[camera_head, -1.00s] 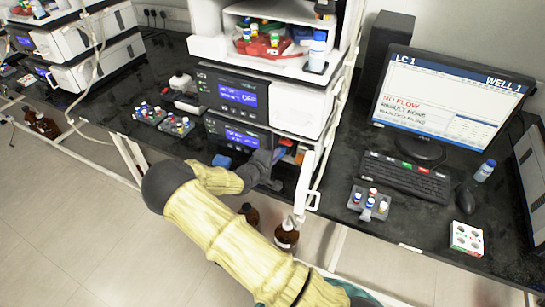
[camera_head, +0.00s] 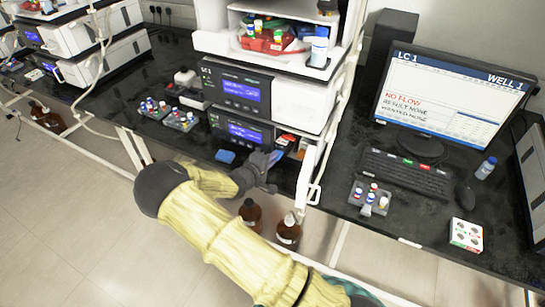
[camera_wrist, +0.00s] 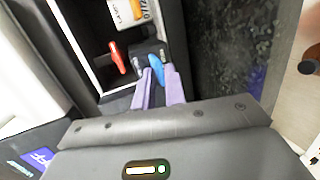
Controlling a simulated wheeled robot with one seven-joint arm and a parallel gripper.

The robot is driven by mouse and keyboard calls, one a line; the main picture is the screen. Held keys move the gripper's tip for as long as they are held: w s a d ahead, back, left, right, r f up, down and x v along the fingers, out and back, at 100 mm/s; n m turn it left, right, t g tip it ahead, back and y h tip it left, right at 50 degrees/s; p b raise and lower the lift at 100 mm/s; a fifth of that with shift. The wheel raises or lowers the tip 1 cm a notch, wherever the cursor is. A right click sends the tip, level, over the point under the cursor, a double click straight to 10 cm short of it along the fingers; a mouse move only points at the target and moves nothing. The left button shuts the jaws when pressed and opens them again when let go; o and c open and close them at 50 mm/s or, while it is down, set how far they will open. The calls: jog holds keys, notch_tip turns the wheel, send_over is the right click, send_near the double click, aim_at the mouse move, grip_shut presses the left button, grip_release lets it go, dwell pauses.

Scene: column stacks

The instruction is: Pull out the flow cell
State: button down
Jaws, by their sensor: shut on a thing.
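My gripper (camera_wrist: 160,92), with pale purple fingers, is shut on a small blue part (camera_wrist: 156,68) of what looks like the flow cell. This blue part is at the lower right of an open bay (camera_wrist: 92,35) in the instrument. A dark grey piece lies just beyond it; whether the part is still seated or free is hard to tell. A red lever (camera_wrist: 117,58) and an orange-and-white labelled block (camera_wrist: 128,12) are inside the bay. In the head view my gripper (camera_head: 272,163) is in front of the lower instrument module (camera_head: 240,130).
An open white door (camera_head: 309,175) stands to the right of the bay. A blue block (camera_head: 225,156) lies on the bench at left. Brown bottles (camera_head: 288,232) stand below the bench edge. A monitor (camera_head: 445,105) and a vial tray (camera_head: 370,198) are at right.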

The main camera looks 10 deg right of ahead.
jog(key=shift+s+a+f, duration=0.1)
jog(key=shift+s+a, duration=0.35)
jog(key=shift+s, duration=0.15)
jog(key=c, duration=1.4)
grip_release()
jog(key=shift+w+a, duration=0.1)
jog(key=shift+w, duration=0.05)
jog(key=shift+o, duration=0.2)
jog(key=shift+w, duration=0.1)
jog(key=shift+a, duration=0.2)
jog(key=b+v, duration=0.1)
jog(key=v, duration=1.6)
jog(key=shift+s+d+b, duration=0.2)
jog(key=shift+s+b, duration=0.05)
jog(key=shift+b, duration=0.05)
jog(key=shift+r, duration=0.25)
